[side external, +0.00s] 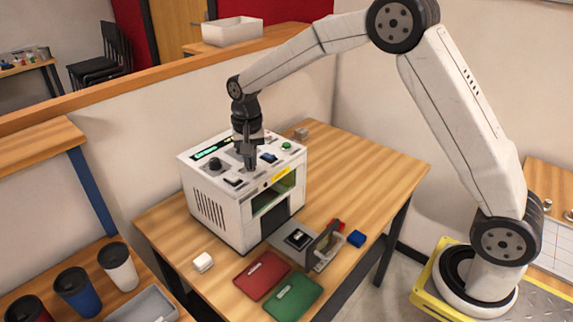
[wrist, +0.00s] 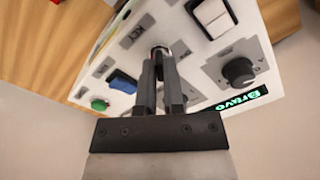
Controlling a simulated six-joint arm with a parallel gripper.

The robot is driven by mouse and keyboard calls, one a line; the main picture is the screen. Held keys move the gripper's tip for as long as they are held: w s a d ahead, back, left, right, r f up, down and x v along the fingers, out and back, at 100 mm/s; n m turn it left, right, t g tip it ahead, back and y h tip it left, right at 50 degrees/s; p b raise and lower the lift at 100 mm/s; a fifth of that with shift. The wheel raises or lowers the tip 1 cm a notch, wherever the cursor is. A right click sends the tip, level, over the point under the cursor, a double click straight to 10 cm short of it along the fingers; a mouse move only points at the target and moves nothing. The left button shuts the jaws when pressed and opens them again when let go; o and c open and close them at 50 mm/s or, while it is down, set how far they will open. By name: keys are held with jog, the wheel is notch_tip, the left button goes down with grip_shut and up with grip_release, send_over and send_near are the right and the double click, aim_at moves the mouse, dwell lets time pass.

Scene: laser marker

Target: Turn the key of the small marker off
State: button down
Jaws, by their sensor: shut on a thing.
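The small marker (side external: 217,208) is a white box with a control panel on top, standing on the wooden table. In the wrist view, its panel (wrist: 201,55) shows a KEY label beside a round metal key switch (wrist: 160,50). My gripper (wrist: 160,55) points down at the panel, its two fingers close together and shut on the key at that switch. The fingers hide most of the key, so I cannot tell its angle. In the side view my gripper (side external: 249,168) is over the middle of the panel.
The panel also carries a black knob (wrist: 238,71), a white rocker switch (wrist: 211,14), a blue switch (wrist: 122,81), a green button (wrist: 99,104) and a lit green display (wrist: 243,99). A red tray (side external: 262,275) and green tray (side external: 292,298) lie in front of the marker.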

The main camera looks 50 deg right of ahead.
jog(key=n, duration=0.8)
jog(key=shift+n, duration=0.4)
jog(key=n, duration=0.3)
jog(key=shift+r+n, duration=0.1)
jog(key=shift+n, duration=2.2)
jog(key=c, duration=0.7)
grip_release()
jog(key=shift+c, duration=0.2)
